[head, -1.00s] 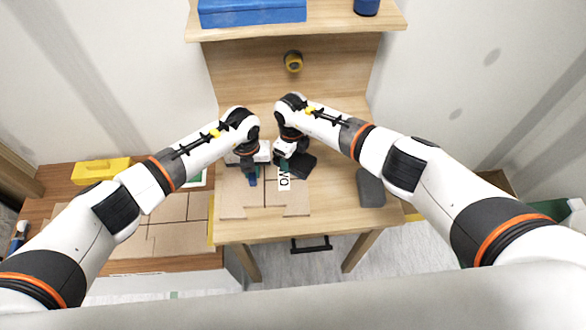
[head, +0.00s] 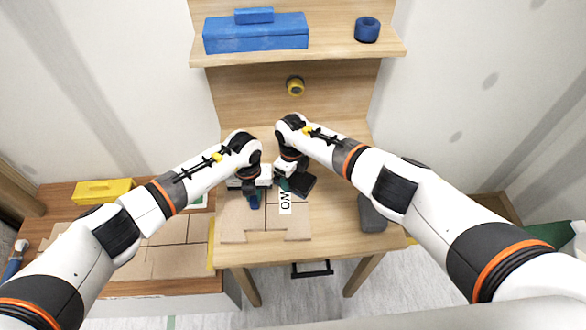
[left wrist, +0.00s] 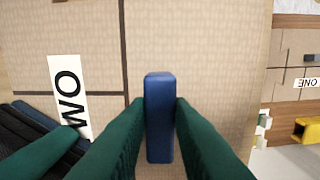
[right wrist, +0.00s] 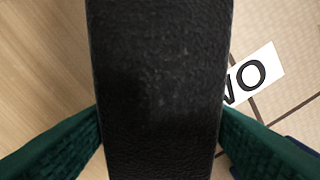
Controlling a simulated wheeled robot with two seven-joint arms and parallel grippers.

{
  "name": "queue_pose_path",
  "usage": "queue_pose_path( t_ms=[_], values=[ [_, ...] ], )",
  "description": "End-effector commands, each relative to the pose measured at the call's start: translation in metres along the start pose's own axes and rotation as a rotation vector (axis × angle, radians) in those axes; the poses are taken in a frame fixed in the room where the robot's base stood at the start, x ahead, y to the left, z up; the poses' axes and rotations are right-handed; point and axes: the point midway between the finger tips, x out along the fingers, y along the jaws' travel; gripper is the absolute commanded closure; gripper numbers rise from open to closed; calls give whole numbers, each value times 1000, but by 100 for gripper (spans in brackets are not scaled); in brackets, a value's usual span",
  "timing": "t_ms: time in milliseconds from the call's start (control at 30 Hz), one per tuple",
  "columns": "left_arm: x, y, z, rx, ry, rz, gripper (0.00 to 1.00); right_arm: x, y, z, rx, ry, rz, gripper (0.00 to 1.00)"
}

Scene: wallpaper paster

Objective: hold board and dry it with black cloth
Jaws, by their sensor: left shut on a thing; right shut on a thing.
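The tan board (head: 240,228) with dark lines and a white "TWO" label (head: 285,203) lies flat on the wooden table. My left gripper (head: 254,203) is shut on a blue block (left wrist: 160,115) over the board, left of the label. Whether the block is fixed to the board I cannot tell. My right gripper (head: 286,184) is shut on the black cloth (right wrist: 160,90), which looks like a stiff dark pad at the board's far right corner. The cloth also shows in the head view (head: 304,187). Its contact with the board is hidden.
A dark grey block (head: 372,213) lies at the table's right edge. A yellow-black roll (head: 295,86) is at the back panel. The shelf above holds a blue box (head: 255,34) and blue roll (head: 367,30). More boards (head: 150,255) lie on the lower left surface.

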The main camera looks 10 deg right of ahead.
Motion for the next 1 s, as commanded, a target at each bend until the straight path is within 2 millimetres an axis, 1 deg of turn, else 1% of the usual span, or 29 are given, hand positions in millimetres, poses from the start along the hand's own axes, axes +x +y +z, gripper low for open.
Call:
queue_pose_path(
  t_ms=[67, 267, 833, 867, 900, 933, 1000],
  values=[
    [1, -1, 0, -2, 0, -2, 100, 2, -6, 7, -2, -3, 1, 86],
    [1, -2, 0, -2, 1, -3, 100, 1, -31, 26, -1, -5, 3, 86],
    [0, -2, -1, -2, 3, -3, 100, 1, -107, 78, 0, -6, 2, 86],
    [0, -2, -1, -2, 3, -3, 100, -4, -106, 77, 3, -3, 5, 86],
    [0, -2, -1, -2, 4, -3, 100, -18, -104, 76, 3, 1, 7, 86],
    [0, -2, -1, -2, 4, -3, 100, -27, -105, 76, 1, 1, 7, 86],
    [0, -2, -1, -2, 4, -3, 100, -39, -106, 77, 2, -2, 7, 86]
  ],
)
